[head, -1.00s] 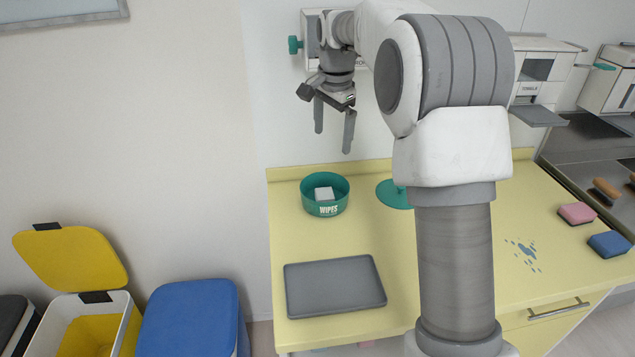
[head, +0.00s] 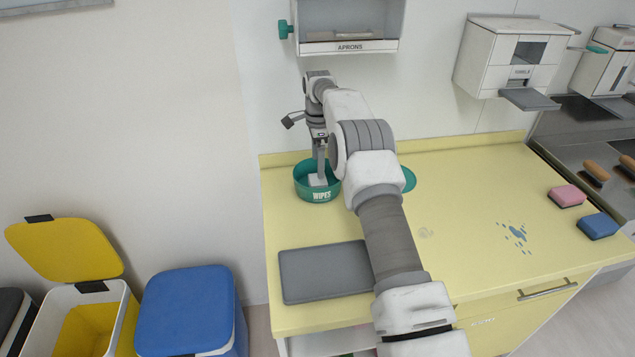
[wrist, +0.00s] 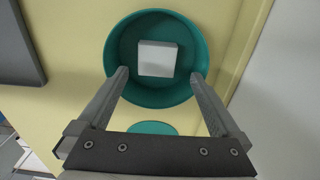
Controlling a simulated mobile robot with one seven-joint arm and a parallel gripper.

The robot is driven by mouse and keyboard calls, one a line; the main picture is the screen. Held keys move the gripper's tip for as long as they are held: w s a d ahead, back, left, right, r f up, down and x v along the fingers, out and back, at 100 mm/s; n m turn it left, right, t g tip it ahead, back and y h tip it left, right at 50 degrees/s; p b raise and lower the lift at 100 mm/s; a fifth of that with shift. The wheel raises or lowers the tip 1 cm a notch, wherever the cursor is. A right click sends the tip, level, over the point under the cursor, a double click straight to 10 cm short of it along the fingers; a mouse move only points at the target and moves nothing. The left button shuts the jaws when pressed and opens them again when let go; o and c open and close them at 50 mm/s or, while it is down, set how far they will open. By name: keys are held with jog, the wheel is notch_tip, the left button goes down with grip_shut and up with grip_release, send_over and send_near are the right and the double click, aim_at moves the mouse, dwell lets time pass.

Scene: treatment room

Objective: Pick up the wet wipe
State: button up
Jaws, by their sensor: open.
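The wet wipe (wrist: 157,58) is a white, folded square inside the round green wipes tub (wrist: 185,92). It also shows in the head view (head: 316,180), where my gripper partly hides it. The tub (head: 318,196) is labelled WIPES and stands open at the back left of the yellow counter. My gripper (wrist: 160,77) is open and empty, its fingertips apart on either side of the wipe, at the near part of the tub. In the head view my gripper (head: 320,172) points down over the tub. I cannot tell how deep the fingertips are.
A green lid (head: 408,179) lies right of the tub, partly behind my arm. A grey tray (head: 322,272) lies in front. An apron dispenser (head: 347,30) hangs on the wall above. Pink (head: 567,196) and blue (head: 598,226) sponges and a blue spill (head: 515,236) are at right.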

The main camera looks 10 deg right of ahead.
jog(key=f, duration=0.6)
jog(key=shift+s+a+f, duration=0.1)
jog(key=shift+s+f, duration=0.1)
jog(key=shift+s, duration=0.1)
jog(key=shift+c, duration=0.2)
jog(key=c, duration=1.3)
jog(key=shift+r, duration=0.55)
jog(key=r, duration=0.3)
jog(key=shift+d+r, duration=0.25)
jog(key=s+d+r+b, duration=0.1)
jog(key=s+d+r, duration=0.5)
jog(key=d, duration=0.3)
jog(key=shift+d+r, duration=0.25)
jog(key=shift+d, duration=0.05)
